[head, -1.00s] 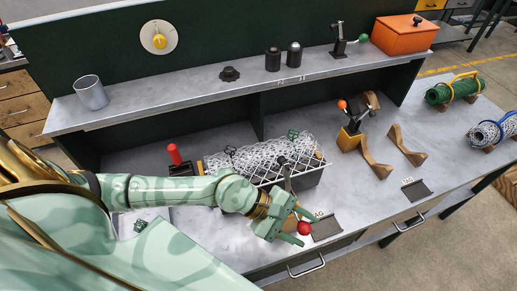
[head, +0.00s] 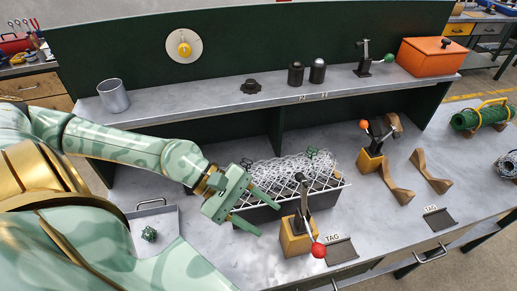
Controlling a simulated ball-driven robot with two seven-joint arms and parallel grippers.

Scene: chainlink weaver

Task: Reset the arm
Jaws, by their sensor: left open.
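My left gripper (head: 268,216) is open and empty. Its fingers point right, over the front left part of a dark tray (head: 334,187) filled with wire mesh (head: 283,174). To the right of the fingertips stands a lever tool with a yellow block base (head: 297,238) and a red ball knob (head: 318,250). The fingertips appear apart from it. My left arm (head: 120,144) comes in from the left, above the bench. My right gripper is not in view.
A second lever tool with an orange knob (head: 363,125) and brown cradles (head: 397,184) stand to the right. A green mesh roll (head: 482,116) lies at the far right. The shelf holds a metal cup (head: 113,96) and an orange box (head: 430,57). A small tray (head: 160,216) sits at left.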

